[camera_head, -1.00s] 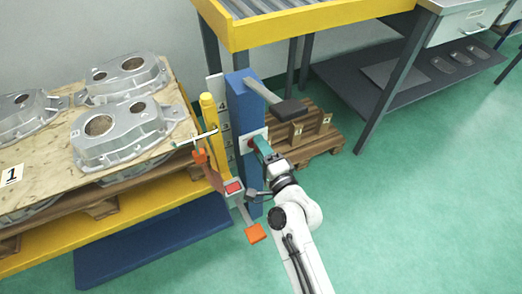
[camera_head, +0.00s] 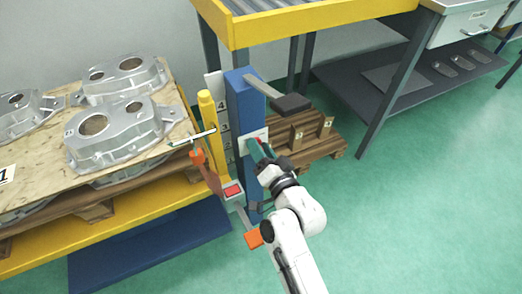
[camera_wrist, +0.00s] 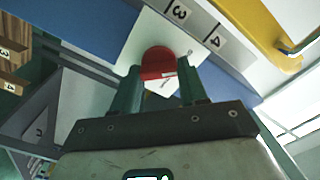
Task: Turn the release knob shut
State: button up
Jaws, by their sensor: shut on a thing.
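The red release knob (camera_wrist: 157,62) sits on a white plate (camera_wrist: 140,42) fixed to the blue column (camera_head: 239,112). My gripper (camera_wrist: 161,80) has one finger on each side of the knob and is shut on it. In the head view, my gripper (camera_head: 261,148) reaches the plate from the lower right and hides most of the knob. A dark line with a small mark shows on the white plate beside the knob in the wrist view. I cannot make out what it reads.
An orange pedal (camera_head: 253,239) and a red pad (camera_head: 232,190) are low beside the column. Pallets with castings (camera_head: 110,135) lie further left.

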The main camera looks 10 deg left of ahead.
jog(key=shift+f+n, duration=0.15)
jog(key=shift+n, duration=0.15)
jog(key=o, duration=1.1)
jog(key=shift+c, duration=0.2)
jog(key=shift+s, duration=0.1)
jog(key=b+v, duration=0.1)
jog(key=v, duration=0.9)
jog(key=shift+s+d, duration=0.25)
jog(key=shift+s, duration=0.05)
